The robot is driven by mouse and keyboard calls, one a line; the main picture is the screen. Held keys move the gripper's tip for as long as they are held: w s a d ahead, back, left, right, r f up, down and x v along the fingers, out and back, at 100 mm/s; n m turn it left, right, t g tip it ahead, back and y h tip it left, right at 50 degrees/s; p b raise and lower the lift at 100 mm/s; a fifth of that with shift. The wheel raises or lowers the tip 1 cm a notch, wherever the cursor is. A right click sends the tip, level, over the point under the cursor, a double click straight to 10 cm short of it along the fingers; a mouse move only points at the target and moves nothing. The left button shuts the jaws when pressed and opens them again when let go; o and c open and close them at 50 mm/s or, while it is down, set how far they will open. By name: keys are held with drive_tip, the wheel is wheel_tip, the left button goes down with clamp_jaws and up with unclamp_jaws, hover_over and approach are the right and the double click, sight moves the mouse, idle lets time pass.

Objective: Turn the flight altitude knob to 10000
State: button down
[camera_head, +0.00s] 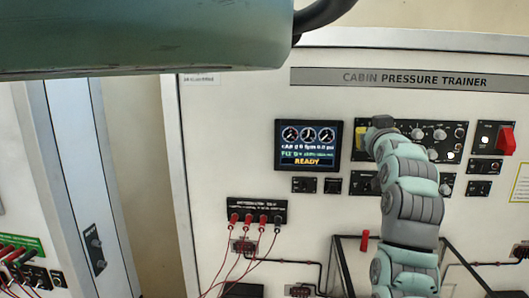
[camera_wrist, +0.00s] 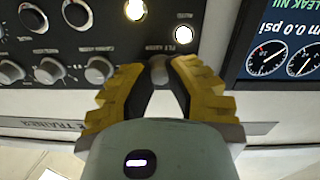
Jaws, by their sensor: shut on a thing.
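The flight altitude knob (camera_wrist: 158,68) is a small grey knob on a black panel, under a label that seems to read FLT ALT, upside down in the wrist view. My gripper (camera_wrist: 157,76) has its yellow fingers closed around it from both sides. The knob's pointer and scale are hidden by the fingers. In the head view my gripper (camera_head: 362,140) is at the left end of the upper black knob panel (camera_head: 399,123) and hides the knob. The display (camera_head: 308,145) shows three dials, a READY line and a blurred green FLT line whose value I cannot read.
Other knobs (camera_wrist: 48,71) and lit round indicators sit beside the held knob. A red guarded switch (camera_head: 506,140) is at the right. Red cables (camera_head: 233,250) plug into a strip at lower left. A black tubular frame (camera_head: 343,270) stands below my arm.

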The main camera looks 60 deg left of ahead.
drive_tip(key=shift+f+m+b, duration=0.3)
drive_tip(key=shift+m+b, duration=0.3)
drive_tip(key=shift+b, duration=3.2)
drive_tip(key=m+b, duration=0.1)
drive_tip(key=b, duration=0.3)
drive_tip(key=shift+r, duration=0.15)
drive_tip(key=shift+m, duration=0.3)
drive_tip(key=shift+r+m+b, duration=0.2)
drive_tip(key=shift+m+b, duration=1.25)
drive_tip(key=shift+m, duration=1.05)
drive_tip(key=c, duration=0.9)
unclamp_jaws()
drive_tip(key=shift+o, duration=0.2)
